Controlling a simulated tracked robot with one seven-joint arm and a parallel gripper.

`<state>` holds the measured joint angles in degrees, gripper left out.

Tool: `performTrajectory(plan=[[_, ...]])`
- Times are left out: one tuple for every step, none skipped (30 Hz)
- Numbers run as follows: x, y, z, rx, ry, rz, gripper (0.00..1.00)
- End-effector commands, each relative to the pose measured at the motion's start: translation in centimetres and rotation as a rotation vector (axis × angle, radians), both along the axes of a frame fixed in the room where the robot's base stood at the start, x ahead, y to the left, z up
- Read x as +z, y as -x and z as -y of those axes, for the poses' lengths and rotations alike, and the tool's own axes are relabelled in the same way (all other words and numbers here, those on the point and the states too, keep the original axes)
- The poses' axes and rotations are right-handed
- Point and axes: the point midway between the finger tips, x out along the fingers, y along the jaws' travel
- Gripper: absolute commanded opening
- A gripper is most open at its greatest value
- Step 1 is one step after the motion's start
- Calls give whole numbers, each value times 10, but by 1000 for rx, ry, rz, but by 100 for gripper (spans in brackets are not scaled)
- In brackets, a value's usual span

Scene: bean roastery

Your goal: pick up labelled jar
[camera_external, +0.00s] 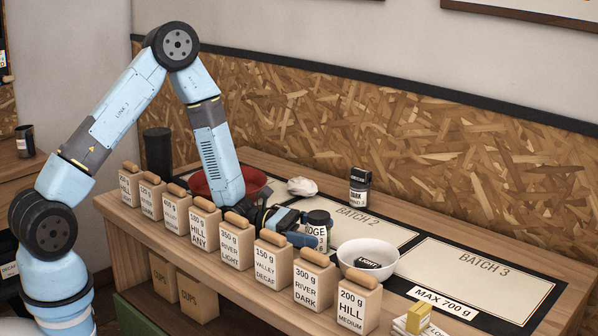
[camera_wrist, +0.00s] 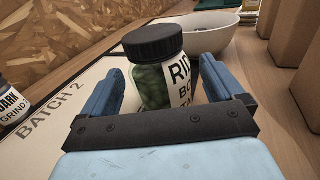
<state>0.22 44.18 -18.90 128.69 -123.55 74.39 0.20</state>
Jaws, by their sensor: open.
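The labelled jar (camera_external: 318,219) has a dark lid and a white label, partly readable as "RIDGE". It stands upright at the Batch 2 mat. In the wrist view the jar (camera_wrist: 150,80), with dark green contents, stands between my two blue fingers. My gripper (camera_wrist: 162,78) is open around it, with a finger on each side; I cannot tell whether either touches it. In the external view my gripper (camera_external: 291,228) reaches the jar low from the left, and the jar's lower part is hidden. A second jar (camera_external: 359,188), labelled "DARK", stands farther back; it also shows in the wrist view (camera_wrist: 12,108).
A row of labelled wooden-topped blocks (camera_external: 313,282) lines the front edge, close to my gripper. A red bowl (camera_external: 256,178) is behind my arm. The Batch 3 mat (camera_external: 480,285) is clear.

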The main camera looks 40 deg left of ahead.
Motion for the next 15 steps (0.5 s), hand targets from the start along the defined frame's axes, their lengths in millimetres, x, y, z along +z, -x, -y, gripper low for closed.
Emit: performTrajectory(plan=[[0, -3, 9, -2, 1, 0, 95], [0, -4, 13, -1, 1, 0, 95], [0, -6, 18, -2, 0, 0, 95], [0, -7, 22, -2, 0, -1, 95], [0, -8, 24, -2, 0, -1, 95], [0, -10, 26, 0, 0, -1, 95], [0, -10, 27, 0, 0, -1, 95], [0, -11, 28, 1, 0, -1, 95], [0, -11, 28, 1, 0, -1, 95], [0, -11, 28, 1, 0, -1, 95], [0, -11, 28, 1, 0, -1, 95], [0, -11, 28, 1, 0, -1, 95], [0, -11, 28, 1, 0, -1, 95], [0, -11, 28, 1, 0, -1, 93], [0, -11, 28, 1, 0, -1, 89]])
